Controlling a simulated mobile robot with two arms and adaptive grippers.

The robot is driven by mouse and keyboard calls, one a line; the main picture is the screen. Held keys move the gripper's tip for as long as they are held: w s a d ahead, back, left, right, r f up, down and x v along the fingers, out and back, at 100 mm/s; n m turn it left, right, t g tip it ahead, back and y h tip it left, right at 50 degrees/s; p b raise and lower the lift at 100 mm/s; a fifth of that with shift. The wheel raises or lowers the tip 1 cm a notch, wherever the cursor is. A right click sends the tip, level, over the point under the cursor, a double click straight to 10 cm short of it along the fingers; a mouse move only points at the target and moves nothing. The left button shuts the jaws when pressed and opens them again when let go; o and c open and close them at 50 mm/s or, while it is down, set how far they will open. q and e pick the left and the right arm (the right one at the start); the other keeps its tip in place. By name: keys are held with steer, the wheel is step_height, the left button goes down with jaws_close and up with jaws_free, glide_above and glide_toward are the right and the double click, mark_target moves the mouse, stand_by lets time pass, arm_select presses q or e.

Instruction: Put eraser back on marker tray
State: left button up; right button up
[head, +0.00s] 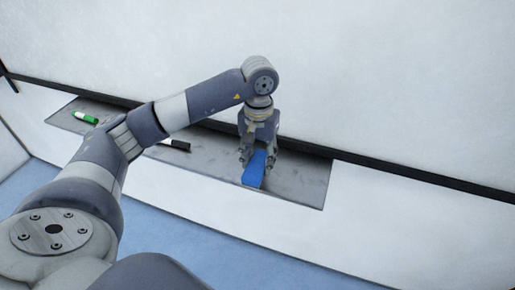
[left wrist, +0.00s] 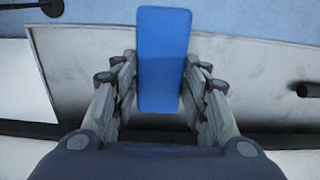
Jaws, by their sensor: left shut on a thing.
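A blue eraser (head: 255,168) is held between the fingers of my left gripper (head: 258,152), over the right part of the grey marker tray (head: 300,178). In the left wrist view the eraser (left wrist: 163,60) stands lengthwise between the two fingers of the left gripper (left wrist: 162,85), and the tray (left wrist: 85,65) shows behind it. I cannot tell whether the eraser touches the tray surface. My right gripper is in neither view.
A green marker (head: 86,118) lies at the tray's left end. A black marker (head: 176,145) lies near its middle; my arm hides part of the tray. The whiteboard (head: 400,80) rises behind. The tray's right end is bare.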

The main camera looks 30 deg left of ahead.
mark_target(259, 149)
arm_select(q)
steer(key=w+a, duration=0.1)
steer(key=w, duration=0.1)
steer(key=w+a+p, duration=0.1)
steer(key=w, duration=0.1)
steer(key=shift+a+f, duration=0.15)
steer(key=shift+f, duration=0.05)
step_height(259, 149, down, 2)
steer(key=shift+f+p, duration=0.25)
steer(key=shift+p, duration=0.75)
steer(key=shift+f, duration=0.55)
steer(key=o, duration=0.9)
steer(key=shift+o, duration=0.2)
step_height(259, 149, up, 11)
steer(key=b, duration=0.4)
steer(key=shift+f, duration=0.1)
steer(key=shift+r, duration=0.65)
steer(key=shift+f, duration=0.1)
